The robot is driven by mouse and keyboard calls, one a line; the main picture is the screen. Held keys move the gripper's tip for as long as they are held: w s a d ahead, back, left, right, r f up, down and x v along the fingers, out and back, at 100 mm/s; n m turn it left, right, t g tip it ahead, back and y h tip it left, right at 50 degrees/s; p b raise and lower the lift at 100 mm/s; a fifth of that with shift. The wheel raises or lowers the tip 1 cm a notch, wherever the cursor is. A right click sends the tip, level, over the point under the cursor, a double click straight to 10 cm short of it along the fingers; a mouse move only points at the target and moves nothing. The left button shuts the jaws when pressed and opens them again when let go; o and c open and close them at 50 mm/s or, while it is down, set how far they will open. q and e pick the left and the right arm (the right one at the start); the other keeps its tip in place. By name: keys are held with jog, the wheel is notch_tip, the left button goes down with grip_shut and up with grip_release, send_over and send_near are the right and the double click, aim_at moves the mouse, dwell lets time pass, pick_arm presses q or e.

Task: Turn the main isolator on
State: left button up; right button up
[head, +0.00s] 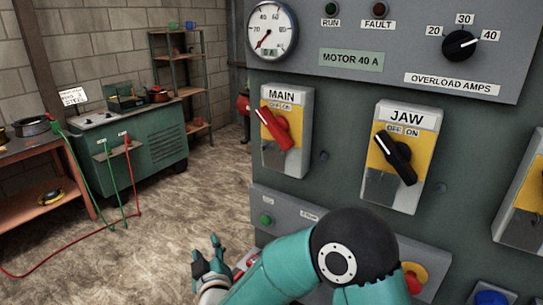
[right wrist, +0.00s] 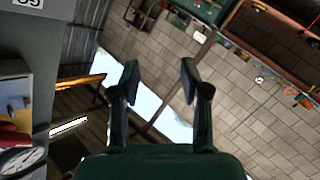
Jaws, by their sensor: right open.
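The main isolator (head: 287,133) is a pale box labelled MAIN with a yellow plate and OFF and ON marks. Its red handle (head: 275,129) slants with its upper end to the upper left, on the OFF side. My right gripper (head: 209,257) is in front of the panel, below and left of the isolator, apart from it. In the right wrist view its two fingers (right wrist: 159,77) are spread with nothing between them. A yellow and red part of the panel shows at that view's left edge, partly cut off. My left gripper is not in view.
The JAW isolator (head: 399,157), with a black handle, sits right of MAIN. A gauge (head: 271,31) and overload dial (head: 459,46) are above. A lower strip has a green button (head: 266,220). A green welder (head: 130,140) and workbench (head: 45,190) stand left; floor between is mostly clear.

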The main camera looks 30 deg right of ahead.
jog(key=s+d+r+m+t+h+b, duration=0.15)
jog(key=r+h, duration=0.25)
jog(key=r, duration=0.4)
jog(key=s+d+r+h, duration=0.1)
jog(key=s+r+h, duration=0.15)
jog(key=r, duration=0.45)
jog(key=m+g+h, duration=0.3)
jog(key=g+h, duration=0.1)
jog(key=h, duration=0.2)
send_near(271, 131)
jog(key=shift+t, duration=0.25)
jog(key=p+x, duration=0.3)
jog(key=x, duration=0.7)
jog(key=shift+w+d, duration=0.15)
jog(key=shift+d, duration=0.15)
jog(key=shift+c, duration=0.2)
grip_shut()
